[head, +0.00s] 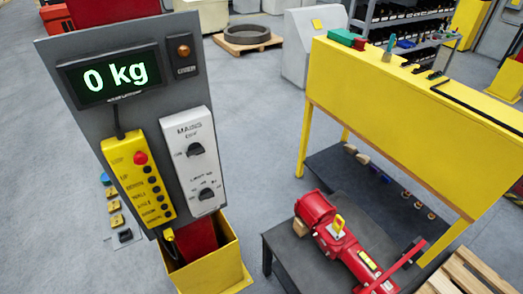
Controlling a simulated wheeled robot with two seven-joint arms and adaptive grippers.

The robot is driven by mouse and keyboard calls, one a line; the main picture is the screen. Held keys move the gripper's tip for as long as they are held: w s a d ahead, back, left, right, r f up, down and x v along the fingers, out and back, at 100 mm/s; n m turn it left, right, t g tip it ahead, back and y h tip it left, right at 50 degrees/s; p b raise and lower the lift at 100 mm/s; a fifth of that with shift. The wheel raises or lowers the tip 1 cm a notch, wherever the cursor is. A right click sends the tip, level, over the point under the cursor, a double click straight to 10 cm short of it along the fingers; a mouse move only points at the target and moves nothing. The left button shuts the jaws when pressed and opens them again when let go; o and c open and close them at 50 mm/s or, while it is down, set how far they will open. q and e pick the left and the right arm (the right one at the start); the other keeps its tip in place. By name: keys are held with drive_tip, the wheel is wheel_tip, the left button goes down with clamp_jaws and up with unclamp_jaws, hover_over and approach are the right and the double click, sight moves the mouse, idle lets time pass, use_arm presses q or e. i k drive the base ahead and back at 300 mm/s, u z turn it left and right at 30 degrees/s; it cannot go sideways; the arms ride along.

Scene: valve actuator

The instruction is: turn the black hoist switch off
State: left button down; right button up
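A white switch box (174,136) is mounted on the grey panel (58,48). It carries two black rotary knobs. The upper knob (196,149) sits under lettering that looks like "MAINS". The lower knob (206,194) sits under a smaller label. The lettering is too small to tell which knob is the hoist switch or where each knob points. Left of the box hangs a yellow pendant (132,172) with a red button (140,157) and a column of black buttons. Neither of my grippers is in view.
A display (122,76) above reads 0 kg, beside an amber lamp (184,50). A yellow bin (226,262) stands below the panel. A red actuator (345,243) lies on a dark table to the right, near a yellow bench (400,110). Grey floor is open left of the panel.

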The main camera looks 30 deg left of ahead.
sight(194, 149)
drive_tip(key=z, duration=0.5)
drive_tip(key=k, duration=1.1)
drive_tip(key=u, duration=1.9)
drive_tip(key=i, duration=0.5)
drive_tip(key=z, duration=0.05)
